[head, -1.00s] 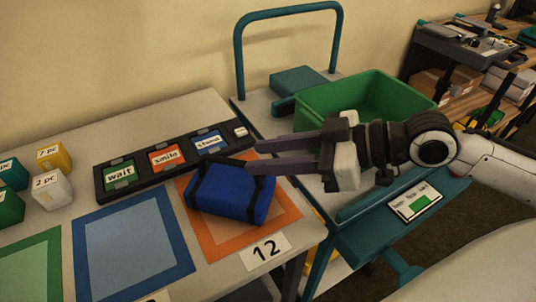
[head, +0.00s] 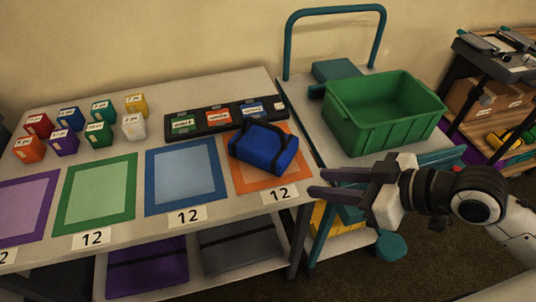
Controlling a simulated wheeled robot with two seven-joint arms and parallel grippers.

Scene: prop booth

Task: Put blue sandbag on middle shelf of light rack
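The blue sandbag (head: 263,148), with dark straps, lies on the orange-bordered square (head: 236,182) at the right end of the grey table. My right gripper (head: 315,183) points left, just off the table's right edge in the picture. Its two fingers are apart with nothing between them, and it is clear of the sandbag. My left gripper is not in view. A rack with wooden shelves (head: 519,157) stands at the far right, cut off by the picture edge; I cannot tell whether it is the light rack.
A teal cart (head: 305,125) with a green crate (head: 384,112) stands right of the table. Several coloured cubes (head: 98,134) and a black card strip (head: 218,128) stand at the table's back. Purple and grey items lie on its lower shelf (head: 198,284).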

